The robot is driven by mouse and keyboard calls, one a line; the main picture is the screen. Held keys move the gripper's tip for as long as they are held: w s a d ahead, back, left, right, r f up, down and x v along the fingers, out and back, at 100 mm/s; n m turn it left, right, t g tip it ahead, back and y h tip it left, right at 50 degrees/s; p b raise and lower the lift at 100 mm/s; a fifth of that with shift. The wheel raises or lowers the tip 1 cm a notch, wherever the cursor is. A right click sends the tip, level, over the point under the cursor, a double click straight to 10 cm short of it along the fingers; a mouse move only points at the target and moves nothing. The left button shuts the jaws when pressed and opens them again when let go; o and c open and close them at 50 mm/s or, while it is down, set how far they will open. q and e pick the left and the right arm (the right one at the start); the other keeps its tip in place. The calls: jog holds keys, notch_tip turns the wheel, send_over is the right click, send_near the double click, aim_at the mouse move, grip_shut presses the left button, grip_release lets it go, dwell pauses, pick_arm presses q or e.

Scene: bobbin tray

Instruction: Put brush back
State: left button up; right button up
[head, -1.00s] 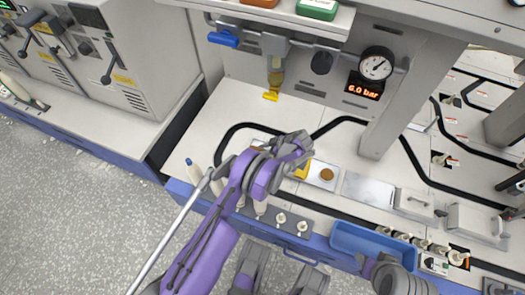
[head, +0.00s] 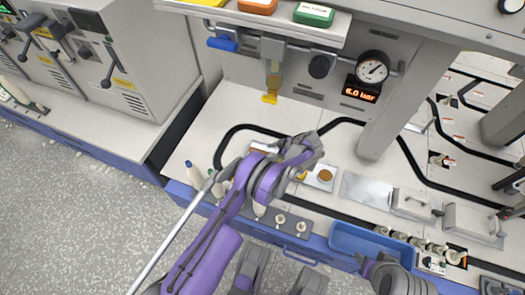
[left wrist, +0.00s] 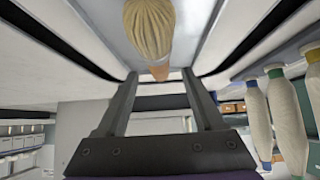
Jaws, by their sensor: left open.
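A pale, streaked, rounded thing with a brown tip (left wrist: 149,27) shows at the top of the left wrist view. It may be the brush's bristles or a wound bobbin; I cannot tell which. My left gripper (left wrist: 160,76) is open, its two fingers apart, with the brown tip in line with the gap. A tan piece with a yellow end (head: 270,97) hangs below the rail at the back.
A blue tray (head: 372,243) sits at the bench front, right of my left arm. A metal plate (head: 365,189) lies behind it. A blue-tipped white bobbin (head: 194,175) stands left of my arm. A gauge (head: 372,67) is on the back panel.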

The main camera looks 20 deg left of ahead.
pick_arm(q)
jog(key=v, duration=0.6)
jog(key=shift+p, duration=0.35)
